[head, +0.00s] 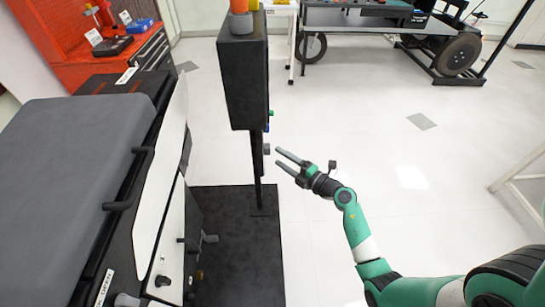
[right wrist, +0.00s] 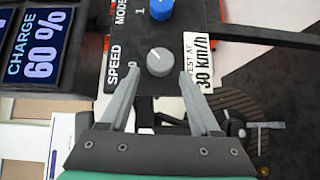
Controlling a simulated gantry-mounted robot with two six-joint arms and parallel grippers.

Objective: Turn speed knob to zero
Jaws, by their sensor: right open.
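The speed knob (right wrist: 160,61) is a round grey dial on a black panel, beside the "SPEED" label (right wrist: 114,62) and a "0" mark, in the right wrist view. It also shows as a small grey knob (head: 267,149) on the side of the black upright box in the head view. My right gripper (right wrist: 158,76) is open, with its fingertips on either side of the knob in the wrist view. In the head view the right gripper (head: 278,158) is just right of the knob, fingers pointing at it. Contact cannot be made out. My left gripper is not in view.
A blue MODE knob (right wrist: 161,8) sits near the speed knob. A "TEST AT 30 km/h" label (right wrist: 197,63) and a CHARGE 60 % display (right wrist: 40,48) flank it. The black box (head: 242,80) stands on a dark mat (head: 240,260). The floor right of it is clear.

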